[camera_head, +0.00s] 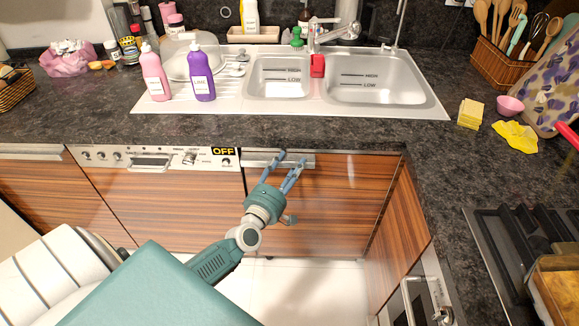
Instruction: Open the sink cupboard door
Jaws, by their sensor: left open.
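The sink cupboard door (335,220) is a striped brown wood panel below the sink, and it looks closed. A pale metal handle strip (308,159) runs along its top edge. My left gripper (292,158) is open at the left part of this strip, with its blue fingers pointing up at it. I cannot tell whether the fingers touch the strip. Part of the door's left side is hidden behind my gripper. My right gripper is not in view.
The dark countertop (300,128) overhangs the cupboard, with a double sink (372,82) above. A dishwasher front (150,200) stands to the left. A side cabinet panel (400,235) and an oven handle (408,300) bound the right. Floor (310,285) is clear below.

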